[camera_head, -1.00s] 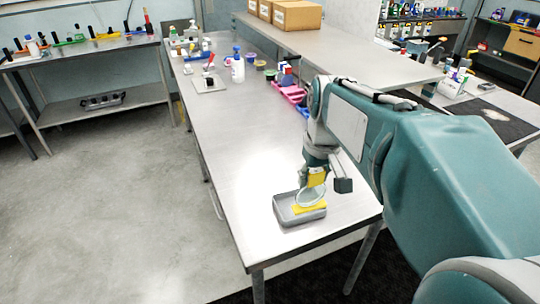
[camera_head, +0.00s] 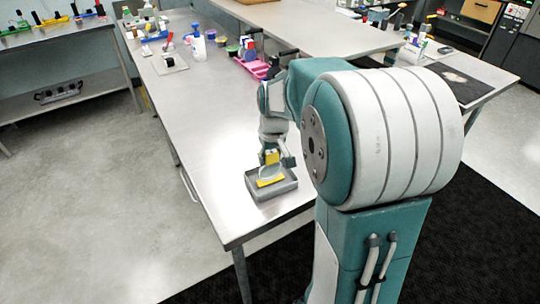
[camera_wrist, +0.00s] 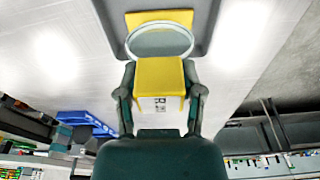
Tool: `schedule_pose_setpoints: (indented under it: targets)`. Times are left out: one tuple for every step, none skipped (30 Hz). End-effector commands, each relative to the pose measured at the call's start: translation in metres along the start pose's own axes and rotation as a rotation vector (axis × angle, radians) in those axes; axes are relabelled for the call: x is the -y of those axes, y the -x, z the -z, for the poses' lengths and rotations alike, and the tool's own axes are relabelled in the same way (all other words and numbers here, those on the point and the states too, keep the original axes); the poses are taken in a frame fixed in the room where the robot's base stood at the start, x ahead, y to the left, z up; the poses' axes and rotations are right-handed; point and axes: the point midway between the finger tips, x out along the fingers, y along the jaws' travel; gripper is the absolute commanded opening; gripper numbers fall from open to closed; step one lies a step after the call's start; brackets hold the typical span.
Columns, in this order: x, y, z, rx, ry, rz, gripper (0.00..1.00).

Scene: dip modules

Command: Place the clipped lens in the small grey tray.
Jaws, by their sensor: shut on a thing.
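The clipped lens is a clear round lens (camera_wrist: 160,40) with a yellow block-like clip (camera_wrist: 158,78). My gripper (camera_wrist: 159,90) is shut on the yellow clip, one finger on each side. In the head view my gripper (camera_head: 271,157) points down over the small grey tray (camera_head: 289,187), near the table's front end. The lens (camera_head: 269,173) shows low at the tray, within its outline. A second yellow piece (camera_head: 270,182) shows beyond the lens, also in the wrist view (camera_wrist: 158,18). I cannot tell whether the lens touches the tray floor.
The steel table (camera_head: 205,130) is clear around the tray, and its front edge lies close by. A pink tray (camera_head: 253,66), bottles (camera_head: 198,42) and a small board (camera_head: 168,63) stand farther back. A blue bin (camera_wrist: 85,122) shows in the wrist view.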

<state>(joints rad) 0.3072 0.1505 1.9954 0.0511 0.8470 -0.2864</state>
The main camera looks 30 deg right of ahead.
Motion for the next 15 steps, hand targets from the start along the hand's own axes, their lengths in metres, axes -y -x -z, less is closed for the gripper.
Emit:
schedule_pose_setpoints:
  targets:
    - [-0.0001, 0.0007, 0.0004, -0.002, 0.0, 0.0, 0.0]
    - [-0.0001, 0.0009, 0.0004, -0.002, 0.0, 0.0, 0.0]
    - [-0.0001, 0.001, 0.0004, -0.002, 0.0, 0.0, 0.0]
    - [-0.0001, 0.001, 0.0003, -0.002, 0.0, 0.0, 0.0]
    - [-0.0001, 0.0009, 0.0003, -0.001, 0.0, 0.0, 0.0]
    - [-0.0001, 0.0001, 0.0001, -0.001, 0.0, 0.0, 0.0]
    - [-0.0001, -0.0007, 0.0, -0.001, 0.0, 0.0, 0.0]
    - [-0.0001, -0.0012, -0.0001, -0.001, 0.0, 0.0, 0.54]
    - [-0.0001, -0.0009, -0.0001, -0.001, 0.0, 0.0, 0.72]
    - [-0.0001, -0.0008, -0.0001, -0.001, 0.0, 0.0, 0.84]
    - [-0.0001, -0.0008, -0.0001, -0.001, 0.0, 0.0, 0.84]
    - [-0.0001, -0.0008, -0.0001, -0.001, 0.0, 0.0, 0.84]
    - [-0.0001, -0.0007, -0.0001, -0.001, 0.0, 0.0, 0.84]
    - [-0.0001, -0.0007, -0.0001, -0.001, 0.0, 0.0, 0.84]
    - [-0.0001, -0.0007, -0.0001, -0.001, 0.0, 0.0, 0.84]
